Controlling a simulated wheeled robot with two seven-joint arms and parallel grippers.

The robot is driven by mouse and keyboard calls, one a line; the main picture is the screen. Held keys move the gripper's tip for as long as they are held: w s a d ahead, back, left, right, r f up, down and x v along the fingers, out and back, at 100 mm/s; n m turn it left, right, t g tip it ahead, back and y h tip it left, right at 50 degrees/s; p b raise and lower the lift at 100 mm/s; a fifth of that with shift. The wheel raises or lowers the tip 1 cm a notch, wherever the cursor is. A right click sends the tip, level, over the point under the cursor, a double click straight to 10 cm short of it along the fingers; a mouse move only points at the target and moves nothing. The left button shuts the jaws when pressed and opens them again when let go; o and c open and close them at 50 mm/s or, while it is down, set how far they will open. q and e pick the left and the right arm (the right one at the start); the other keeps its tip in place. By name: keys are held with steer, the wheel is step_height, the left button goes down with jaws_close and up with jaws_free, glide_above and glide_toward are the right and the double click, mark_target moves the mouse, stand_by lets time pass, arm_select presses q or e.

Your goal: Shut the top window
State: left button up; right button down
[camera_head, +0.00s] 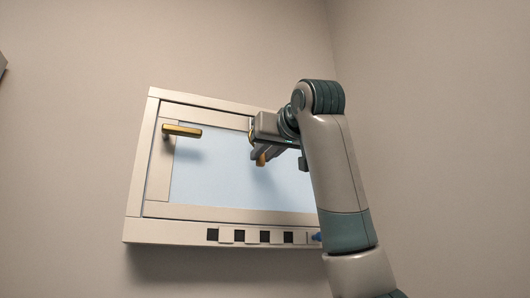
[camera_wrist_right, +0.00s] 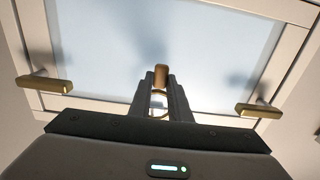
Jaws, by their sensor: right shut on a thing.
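The top window (camera_head: 210,185) is a pale blue pane in a cream frame on the wall. Its sash lies close to the outer frame; I cannot tell whether a small gap is left. A brass handle (camera_head: 182,131) sticks out at its upper left. My right gripper (camera_head: 260,154) is in front of the pane, shut on a middle brass handle (camera_head: 261,160). In the right wrist view this middle handle (camera_wrist_right: 161,75) shows between the fingertips (camera_wrist_right: 160,88). Brass handles also show there at left (camera_wrist_right: 45,84) and right (camera_wrist_right: 258,110). My right arm hides the window's right side. My left gripper is out of view.
Several dark squares (camera_head: 238,236) line the lower frame, with a small blue part (camera_head: 316,237) near my arm. Plain wall (camera_head: 75,130) surrounds the window, and a room corner lies to the right. The space left of the window is free.

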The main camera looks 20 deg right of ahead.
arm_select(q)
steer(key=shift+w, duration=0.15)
arm_select(e)
steer(key=shift+r, duration=0.15)
steer(key=c, duration=1.6)
jaws_free()
steer(key=shift+c, duration=0.2)
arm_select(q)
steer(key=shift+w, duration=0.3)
arm_select(e)
steer(key=shift+w, duration=0.15)
